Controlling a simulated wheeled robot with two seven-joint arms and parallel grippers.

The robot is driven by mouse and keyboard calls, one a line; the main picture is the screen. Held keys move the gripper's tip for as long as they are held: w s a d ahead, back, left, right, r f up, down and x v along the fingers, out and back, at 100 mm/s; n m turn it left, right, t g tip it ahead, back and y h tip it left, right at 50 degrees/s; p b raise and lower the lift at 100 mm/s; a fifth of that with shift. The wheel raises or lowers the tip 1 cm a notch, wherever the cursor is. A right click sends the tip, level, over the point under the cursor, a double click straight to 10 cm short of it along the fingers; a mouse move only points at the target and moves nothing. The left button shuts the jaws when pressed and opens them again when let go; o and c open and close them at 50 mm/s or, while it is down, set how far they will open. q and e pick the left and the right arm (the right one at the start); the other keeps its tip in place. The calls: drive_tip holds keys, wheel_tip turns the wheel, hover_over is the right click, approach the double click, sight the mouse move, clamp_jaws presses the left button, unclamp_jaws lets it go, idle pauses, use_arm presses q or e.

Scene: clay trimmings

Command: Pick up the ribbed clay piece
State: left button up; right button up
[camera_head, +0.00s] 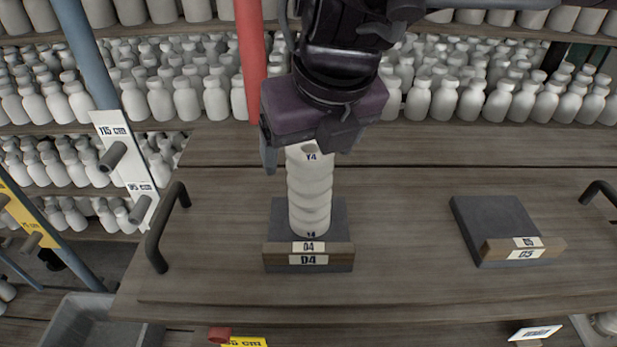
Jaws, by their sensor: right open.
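My right gripper (312,150) comes down from the top of the view, directly over the piece. Its jaws are open, with a finger showing on either side of the piece's top. Whether the fingers touch the piece cannot be told. My left gripper is out of view.
A second dark block (495,228), labelled D5, sits empty to the right. Dark handles (163,228) rise at the board's sides. A red post (250,60) stands close behind the gripper. Shelves of white bottles (185,98) fill the back. Bare board lies between the blocks.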

drive_tip(key=shift+p+x, duration=0.35)
drive_tip(key=shift+x, duration=1.35)
drive_tip(key=c, duration=1.3)
drive_tip(key=shift+r, duration=0.1)
drive_tip(key=shift+c, duration=0.8)
drive_tip(key=shift+w, duration=0.1)
